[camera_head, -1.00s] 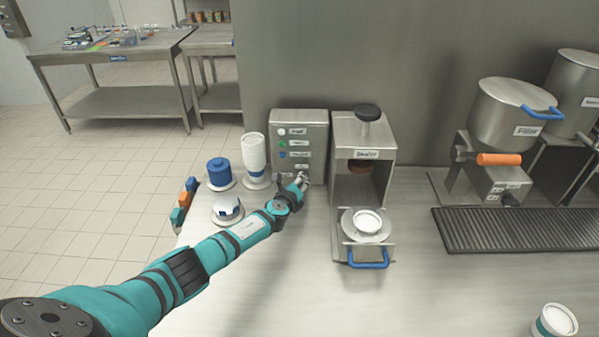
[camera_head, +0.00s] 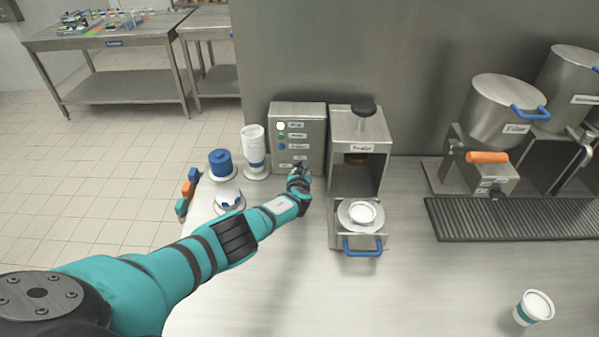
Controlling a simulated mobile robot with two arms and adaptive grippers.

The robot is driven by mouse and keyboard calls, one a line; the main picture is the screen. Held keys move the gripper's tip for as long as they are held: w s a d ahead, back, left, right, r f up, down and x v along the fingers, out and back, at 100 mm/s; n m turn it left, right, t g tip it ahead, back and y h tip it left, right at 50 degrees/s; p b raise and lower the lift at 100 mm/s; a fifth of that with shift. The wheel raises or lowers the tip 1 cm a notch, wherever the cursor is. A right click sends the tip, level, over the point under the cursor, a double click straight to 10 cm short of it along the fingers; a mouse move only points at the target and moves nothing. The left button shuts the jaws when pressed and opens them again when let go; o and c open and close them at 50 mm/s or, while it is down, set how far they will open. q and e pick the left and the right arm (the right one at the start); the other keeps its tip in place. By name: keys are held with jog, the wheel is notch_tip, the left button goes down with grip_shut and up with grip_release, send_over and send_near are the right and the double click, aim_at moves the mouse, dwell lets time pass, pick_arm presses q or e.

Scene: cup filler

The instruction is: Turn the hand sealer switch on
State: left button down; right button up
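A grey metal control box (camera_head: 297,125) stands against the back wall. Its front has a white, a green and a blue round indicator with labels too small to read. The hand sealer (camera_head: 358,135), with a black knob on top, stands just right of the box. A white cup or lid sits on its round plate (camera_head: 362,213), above a blue handle. My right gripper is not in view.
A stack of white cups (camera_head: 253,148), a blue container (camera_head: 221,163) and a white lid holder (camera_head: 229,200) stand left of the box. The filler (camera_head: 500,125) and a dark drip grate (camera_head: 510,218) are at right. A cup (camera_head: 534,307) stands at the front right.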

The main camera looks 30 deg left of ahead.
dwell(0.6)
pick_arm(q)
jog(key=c, duration=1.4)
grip_release()
jog(key=shift+o, duration=0.2)
jog(key=shift+s+d+f, duration=0.3)
jog(key=shift+d, duration=0.35)
jog(key=shift+s+d, duration=0.2)
jog(key=shift+d, duration=0.05)
jog(key=shift+s+r, duration=0.45)
jog(key=shift+s, duration=0.05)
jog(key=v, duration=0.9)
jog(key=shift+s+a+r, duration=0.2)
jog(key=shift+s+r, duration=0.05)
jog(key=shift+r, duration=0.15)
